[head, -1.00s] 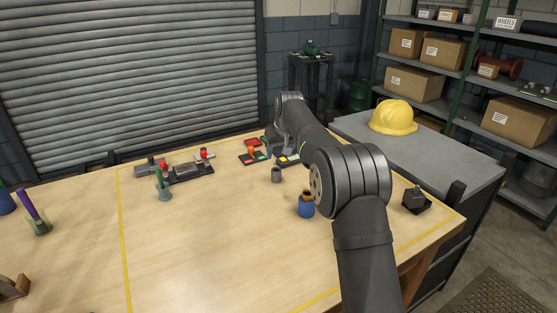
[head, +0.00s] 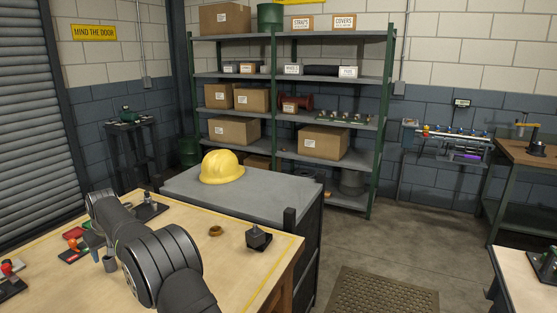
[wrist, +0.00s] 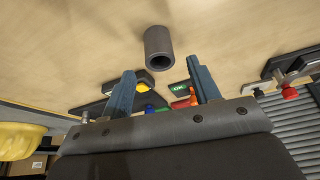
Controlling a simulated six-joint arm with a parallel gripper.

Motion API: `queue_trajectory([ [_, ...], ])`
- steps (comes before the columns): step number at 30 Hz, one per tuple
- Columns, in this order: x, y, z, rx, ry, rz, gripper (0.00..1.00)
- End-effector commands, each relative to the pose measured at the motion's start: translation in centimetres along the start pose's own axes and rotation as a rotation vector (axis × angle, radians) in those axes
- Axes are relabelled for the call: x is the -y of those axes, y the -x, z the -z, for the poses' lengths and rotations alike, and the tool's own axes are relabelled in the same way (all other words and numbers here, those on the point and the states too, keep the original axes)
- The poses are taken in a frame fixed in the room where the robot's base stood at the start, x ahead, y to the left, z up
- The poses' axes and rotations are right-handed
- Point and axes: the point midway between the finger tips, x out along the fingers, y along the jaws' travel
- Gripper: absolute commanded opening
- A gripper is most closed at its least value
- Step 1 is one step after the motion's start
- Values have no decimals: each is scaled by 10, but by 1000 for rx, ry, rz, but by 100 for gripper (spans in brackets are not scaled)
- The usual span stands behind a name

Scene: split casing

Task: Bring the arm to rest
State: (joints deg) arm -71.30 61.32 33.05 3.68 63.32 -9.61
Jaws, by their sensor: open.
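My gripper (wrist: 163,88) is open, with two blue-grey fingers apart and nothing between them in the wrist view. In the head view, it is at the left, low over the far part of the wooden bench (head: 236,275), partly hidden by my arm. A grey hollow cylinder (wrist: 159,48) stands on the bench just beyond the fingers in the wrist view, apart from them. It also shows beside my arm in the head view (head: 110,264).
A brown ring (head: 215,231) and a dark block on a base (head: 258,237) lie right of my arm. A yellow helmet (head: 222,168) sits on a grey cabinet (head: 275,193). The bench's right edge is near.

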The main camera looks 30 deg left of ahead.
Motion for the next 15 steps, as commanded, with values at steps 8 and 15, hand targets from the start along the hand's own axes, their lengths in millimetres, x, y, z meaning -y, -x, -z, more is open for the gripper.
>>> queue_trajectory([
  [8, 0, -45, 0, -2, 0, 0, 56],
  [15, 0, -20, 10, -2, 0, 0, 56],
])
